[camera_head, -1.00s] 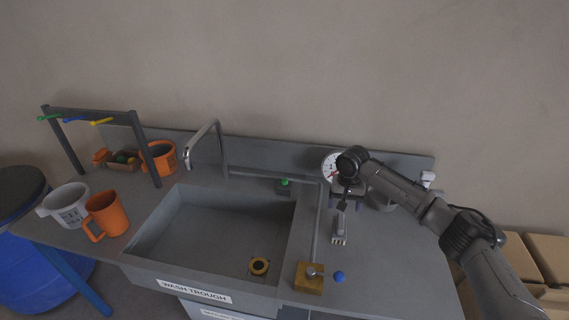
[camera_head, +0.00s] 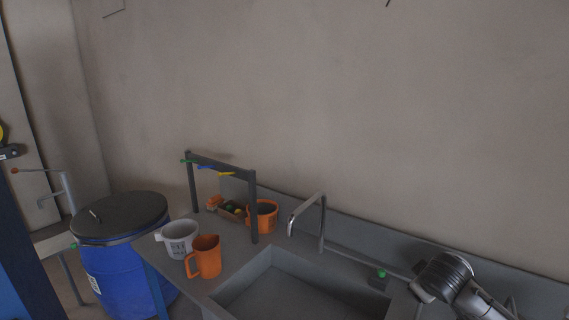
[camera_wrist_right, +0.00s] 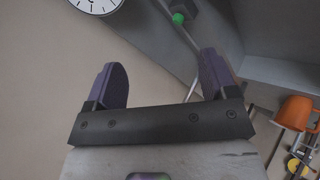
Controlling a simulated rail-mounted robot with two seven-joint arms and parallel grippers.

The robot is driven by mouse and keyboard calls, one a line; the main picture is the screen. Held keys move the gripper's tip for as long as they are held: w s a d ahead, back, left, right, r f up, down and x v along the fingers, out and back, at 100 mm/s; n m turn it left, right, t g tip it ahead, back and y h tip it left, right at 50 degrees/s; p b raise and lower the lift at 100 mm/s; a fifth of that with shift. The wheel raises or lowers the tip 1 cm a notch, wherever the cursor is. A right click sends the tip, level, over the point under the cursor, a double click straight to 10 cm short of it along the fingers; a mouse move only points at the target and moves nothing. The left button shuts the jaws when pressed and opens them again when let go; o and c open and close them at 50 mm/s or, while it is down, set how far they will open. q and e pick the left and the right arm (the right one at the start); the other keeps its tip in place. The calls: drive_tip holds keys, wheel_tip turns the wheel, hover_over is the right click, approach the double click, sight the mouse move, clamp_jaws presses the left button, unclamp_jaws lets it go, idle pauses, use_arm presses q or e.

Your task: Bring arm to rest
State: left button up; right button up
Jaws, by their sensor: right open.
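My right arm comes in at the lower right of the head view, with its dark wrist (camera_head: 446,272) above the bench behind the trough. Its fingers are not clear there. In the right wrist view the right gripper (camera_wrist_right: 164,78) shows two purple-padded fingers wide apart, with nothing between them. Bench surface and a pale wall show beyond the fingers. My left gripper is in neither view.
A wash trough (camera_head: 240,290) with a tap (camera_head: 322,222) lies left of my wrist. A green knob (camera_head: 381,273) is close to the wrist. An orange jug (camera_head: 206,258), a grey jug (camera_head: 180,238) and a rack (camera_head: 253,205) stand farther left. A dial (camera_wrist_right: 98,3) shows in the wrist view.

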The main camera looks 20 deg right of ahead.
drive_tip(key=a+n+t, duration=0.3)
drive_tip(key=a, duration=0.8)
drive_tip(key=s+a+f+t+y, duration=0.1)
drive_tip(key=s+a+f+y, duration=0.2)
drive_tip(key=s+a+f, duration=0.5)
drive_tip(key=s+a+f+m+g+y, duration=0.1)
drive_tip(key=s+a+f+g, duration=0.15)
drive_tip(key=s+f, duration=0.5)
drive_tip(key=s+a+f+m+g+y, duration=0.15)
drive_tip(key=s+a+f, duration=0.25)
drive_tip(key=s, duration=0.6)
drive_tip(key=s+a+f+m+g, duration=0.1)
drive_tip(key=s+a+f+g, duration=0.25)
drive_tip(key=s+f, duration=0.4)
drive_tip(key=w+p+v, duration=0.2)
drive_tip(key=p+v, duration=1)
drive_tip(key=v, duration=0.1)
drive_tip(key=w+r+p+v, duration=0.1)
drive_tip(key=w+p+v, duration=0.2)
drive_tip(key=p+v, duration=0.9)
drive_tip(key=w+r+p+v, duration=0.1)
drive_tip(key=w+p+v, duration=0.2)
drive_tip(key=p+v, duration=1)
drive_tip(key=shift+r+t+p, duration=0.35)
drive_tip(key=shift+t+p, duration=0.1)
drive_tip(key=shift+p, duration=0.1)
drive_tip(key=shift+s+d, duration=0.1)
